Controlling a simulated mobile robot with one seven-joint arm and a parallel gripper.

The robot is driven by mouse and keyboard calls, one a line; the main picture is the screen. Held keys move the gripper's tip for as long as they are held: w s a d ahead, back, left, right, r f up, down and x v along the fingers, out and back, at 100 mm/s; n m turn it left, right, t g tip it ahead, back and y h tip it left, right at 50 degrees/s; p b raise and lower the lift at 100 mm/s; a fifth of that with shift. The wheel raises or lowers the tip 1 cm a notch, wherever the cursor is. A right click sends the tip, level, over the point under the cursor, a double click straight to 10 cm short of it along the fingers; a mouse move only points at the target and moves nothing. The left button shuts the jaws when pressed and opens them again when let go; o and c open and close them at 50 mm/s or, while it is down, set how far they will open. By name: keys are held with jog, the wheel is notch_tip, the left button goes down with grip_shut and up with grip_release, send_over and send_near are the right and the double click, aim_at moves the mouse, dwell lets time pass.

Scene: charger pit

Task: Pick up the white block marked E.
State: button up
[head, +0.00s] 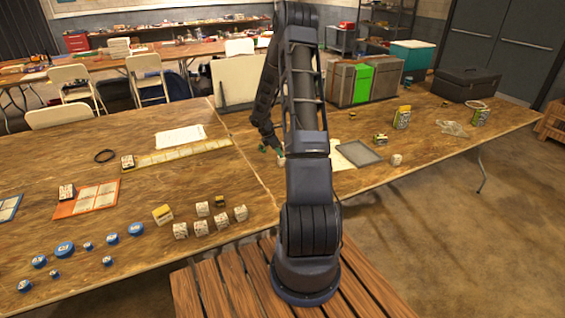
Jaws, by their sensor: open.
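Several white blocks (200,227) with dark markings stand in a group on the near part of the wooden table, left of my arm's base. Another white block (396,160) stands alone to the right. A small whitish block (281,162) shows at my gripper, partly behind my arm. The markings are too small to read, so I cannot tell which block is E.
A grey tray (359,152) lies right of my arm. A yellow strip board (176,157), an orange card (87,199) and several blue round pieces (64,249) lie left. Bins, including a green-fronted one (363,84), and a black case (468,85) stand at the back right.

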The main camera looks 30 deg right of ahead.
jog(key=shift+w+x, duration=0.15)
jog(key=shift+x, duration=1.7)
jog(key=shift+w+x, duration=0.15)
jog(key=shift+x, duration=1.65)
jog(key=shift+d+r, duration=0.1)
jog(key=shift+d, duration=0.05)
jog(key=c, duration=1.1)
jog(key=shift+o, duration=0.2)
jog(key=shift+r, duration=0.1)
